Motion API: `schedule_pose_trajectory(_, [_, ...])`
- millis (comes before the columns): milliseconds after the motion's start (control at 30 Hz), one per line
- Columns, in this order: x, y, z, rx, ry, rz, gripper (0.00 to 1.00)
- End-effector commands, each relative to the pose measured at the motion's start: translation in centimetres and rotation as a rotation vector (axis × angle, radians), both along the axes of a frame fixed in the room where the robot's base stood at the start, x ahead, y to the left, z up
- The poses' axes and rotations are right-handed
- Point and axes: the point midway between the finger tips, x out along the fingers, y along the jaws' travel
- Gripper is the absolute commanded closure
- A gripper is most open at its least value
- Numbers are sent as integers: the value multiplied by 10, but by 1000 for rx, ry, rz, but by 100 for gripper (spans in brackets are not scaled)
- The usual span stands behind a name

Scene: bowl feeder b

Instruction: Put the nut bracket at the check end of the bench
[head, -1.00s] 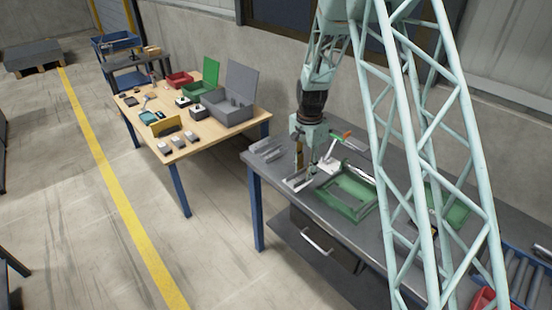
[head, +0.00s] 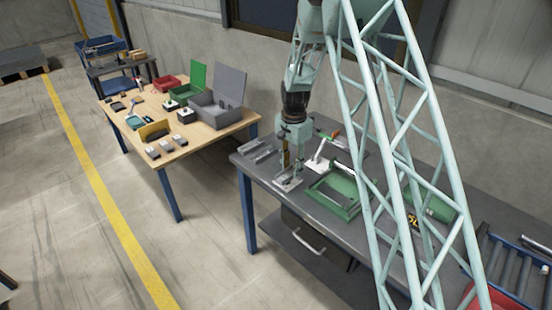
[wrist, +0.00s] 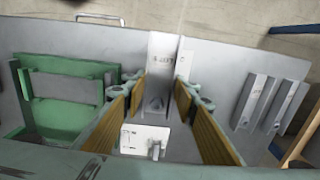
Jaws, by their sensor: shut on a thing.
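The nut bracket (wrist: 161,75) is a grey metal piece with small dark marks and a hole near its lower end. In the wrist view it sits between the yellow-brown fingers of my gripper (wrist: 162,92), which is shut on it. In the head view my gripper (head: 287,166) points down at the left part of the dark grey bench (head: 240,168), with the pale bracket (head: 288,184) under it. The bracket is at or just above the bench top; I cannot tell whether it touches. The fingers hide part of it.
Two grey channel pieces (head: 257,152) lie at the bench's left end. A green tray fixture (head: 333,195) lies right of my gripper. A wooden table (head: 172,150) with boxes stands left, across a gap.

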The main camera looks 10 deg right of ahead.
Motion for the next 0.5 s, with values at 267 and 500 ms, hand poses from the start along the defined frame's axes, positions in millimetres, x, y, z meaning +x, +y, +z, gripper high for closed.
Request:
schedule_pose_trajectory(267, [42, 10, -5, 0, 0, 0, 85])
schedule_pose_trajectory(500, [75, 17, -7, 0, 0, 0, 85])
